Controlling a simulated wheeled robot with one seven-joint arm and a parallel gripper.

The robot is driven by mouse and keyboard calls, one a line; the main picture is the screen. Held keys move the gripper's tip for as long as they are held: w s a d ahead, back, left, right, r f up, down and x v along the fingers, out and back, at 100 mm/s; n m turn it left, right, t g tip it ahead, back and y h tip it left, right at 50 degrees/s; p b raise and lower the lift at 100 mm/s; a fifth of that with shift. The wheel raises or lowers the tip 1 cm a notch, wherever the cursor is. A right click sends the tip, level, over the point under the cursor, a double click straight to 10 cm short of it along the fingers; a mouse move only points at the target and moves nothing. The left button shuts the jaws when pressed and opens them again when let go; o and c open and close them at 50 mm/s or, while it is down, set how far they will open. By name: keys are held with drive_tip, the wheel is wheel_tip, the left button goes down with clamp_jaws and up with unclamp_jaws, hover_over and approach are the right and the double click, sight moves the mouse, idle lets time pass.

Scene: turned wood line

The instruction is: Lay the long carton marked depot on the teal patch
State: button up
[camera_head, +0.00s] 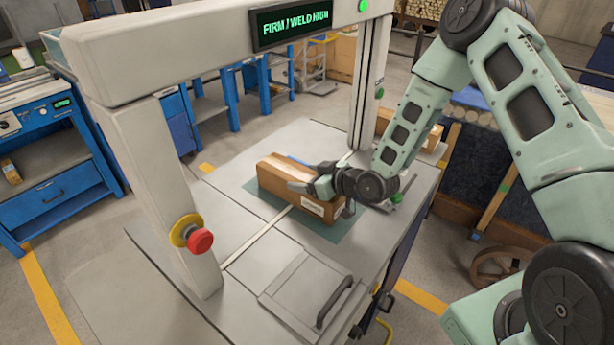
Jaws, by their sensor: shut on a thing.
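A long brown carton (282,183) lies level over the teal patch (328,232) on the grey machine table. A white label shows on its near side, but its print is too small to read. The patch shows along the carton's near and left edges; the rest is hidden under it. I cannot tell whether the carton touches the patch or is just above it. My gripper (312,184) reaches in from the right and is shut on the carton near its right half.
A grey frame arch (165,55) spans the table, with a red stop button (199,240) on its near post. A hatch with a black handle (335,303) lies in front. Another carton (392,122) stands behind the far post. Blue benches (60,195) stand left.

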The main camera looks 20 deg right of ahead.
drive_tip(key=shift+f, duration=0.1)
drive_tip(key=o, duration=1.4)
drive_tip(key=shift+c, duration=0.2)
